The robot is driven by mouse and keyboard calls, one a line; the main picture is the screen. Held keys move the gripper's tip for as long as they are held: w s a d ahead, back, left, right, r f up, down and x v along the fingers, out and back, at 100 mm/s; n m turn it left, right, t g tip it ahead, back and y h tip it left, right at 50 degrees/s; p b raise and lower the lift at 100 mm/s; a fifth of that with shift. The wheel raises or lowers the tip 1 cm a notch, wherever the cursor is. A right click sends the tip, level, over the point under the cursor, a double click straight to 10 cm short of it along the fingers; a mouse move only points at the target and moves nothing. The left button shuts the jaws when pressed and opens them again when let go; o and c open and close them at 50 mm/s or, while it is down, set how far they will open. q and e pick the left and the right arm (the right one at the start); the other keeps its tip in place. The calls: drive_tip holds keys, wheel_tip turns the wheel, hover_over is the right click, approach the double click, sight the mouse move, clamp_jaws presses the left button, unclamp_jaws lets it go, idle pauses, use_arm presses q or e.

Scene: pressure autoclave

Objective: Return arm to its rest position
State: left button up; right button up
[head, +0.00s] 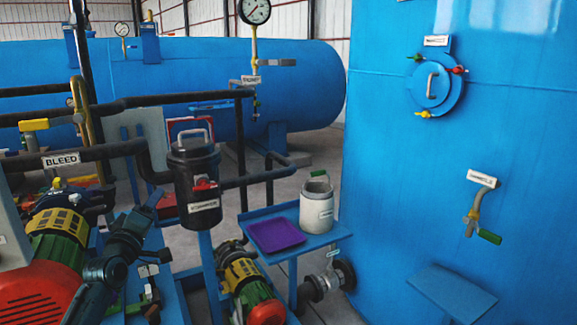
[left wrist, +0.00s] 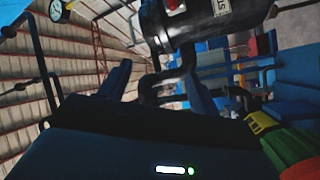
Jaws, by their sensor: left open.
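My left arm comes in at the lower left of the head view, dark and partly in front of the motors. My left gripper (head: 158,226) is open and empty, below and left of the black lidded canister (head: 195,165) and apart from it. In the left wrist view the two blue-lit fingers of the left gripper (left wrist: 158,90) stand apart with nothing between them. The canister (left wrist: 195,18) shows tilted at the top of that view, with a dark bent pipe (left wrist: 158,82) beyond the fingers. My right gripper is in neither view.
Dark pipes with a BLEED label (head: 60,159) run close above my left arm. Green, yellow and red motors (head: 55,230) stand beside it. A blue shelf (head: 325,238) holds a purple tray (head: 276,249) and a pale pot (head: 317,208). A large blue tank (head: 390,180) fills the right.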

use_arm(q)
wheel_tip(320, 180, down, 6)
drive_tip(key=a+m+g+y, duration=0.3)
drive_tip(key=m, duration=1.1)
drive_tip(key=s+d+f+g+h, duration=0.1)
drive_tip(key=s+d+f, duration=0.35)
drive_tip(key=f, duration=0.25)
drive_tip(key=s+d+f+g+h, duration=0.1)
drive_tip(key=s+d+f, duration=0.3)
drive_tip(key=s+f, duration=0.15)
drive_tip(key=s+d+f+g+h, duration=0.1)
drive_tip(key=s+d+f, duration=0.3)
drive_tip(key=s, duration=0.5)
drive_tip(key=s+d+f+g+h, duration=0.1)
drive_tip(key=s+d+f, duration=0.3)
drive_tip(key=s, duration=0.6)
drive_tip(key=s+d+f+g+h, duration=0.1)
drive_tip(key=s+d+f, duration=0.3)
drive_tip(key=s, duration=0.6)
drive_tip(key=shift+s+d+f+g, duration=0.2)
drive_tip(key=shift+d+g, duration=0.15)
drive_tip(key=shift+g, duration=0.35)
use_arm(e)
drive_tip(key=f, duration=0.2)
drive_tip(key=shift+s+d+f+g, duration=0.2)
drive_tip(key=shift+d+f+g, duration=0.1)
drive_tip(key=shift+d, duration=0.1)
